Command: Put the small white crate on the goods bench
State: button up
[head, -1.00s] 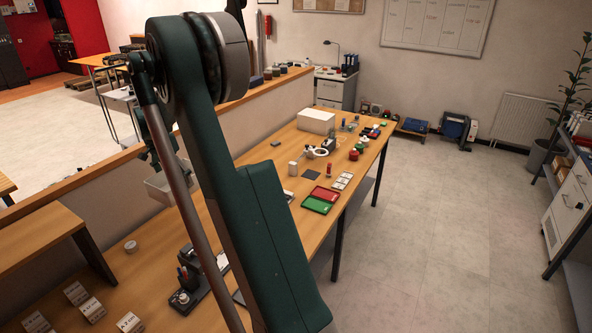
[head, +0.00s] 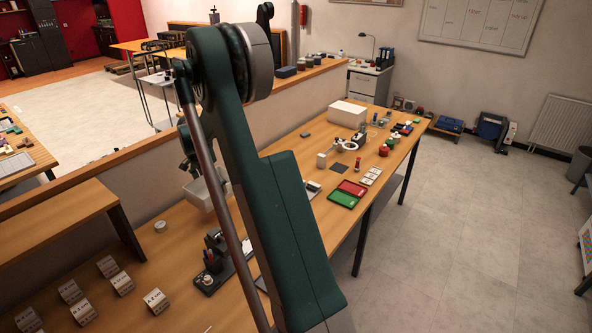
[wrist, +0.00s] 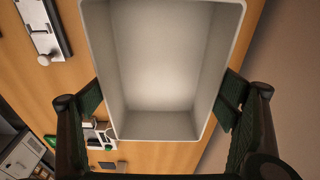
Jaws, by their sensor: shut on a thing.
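The small white crate (wrist: 160,60) fills the middle of the wrist view, and its inside is bare. My gripper (wrist: 160,104) is shut on it, with a dark green finger pad at its left and right walls. In the head view the crate (head: 197,193) is partly hidden behind my arm, above the long wooden bench (head: 185,262) near the low wall. My gripper (head: 188,160) is mostly hidden there. I cannot tell from the pictures which bench is the goods bench.
A low wall with a wooden top (head: 95,165) runs behind the long bench. A raised wooden shelf (head: 60,225) stands at left. Several labelled white blocks (head: 122,283), a red tray (head: 352,188) and a green tray (head: 343,200) lie on the bench. Another table (head: 28,168) shows at far left.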

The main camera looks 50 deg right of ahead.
jog(key=shift+f, duration=0.1)
jog(key=shift+f, duration=3)
jog(key=shift+f, duration=1.9)
jog(key=shift+f, duration=0.2)
jog(key=o, duration=1)
jog(key=shift+c, duration=0.2)
jog(key=shift+r, duration=0.2)
jog(key=r, duration=0.4)
jog(key=a+r, duration=0.1)
jog(key=r, duration=0.7)
jog(key=shift+a, duration=0.4)
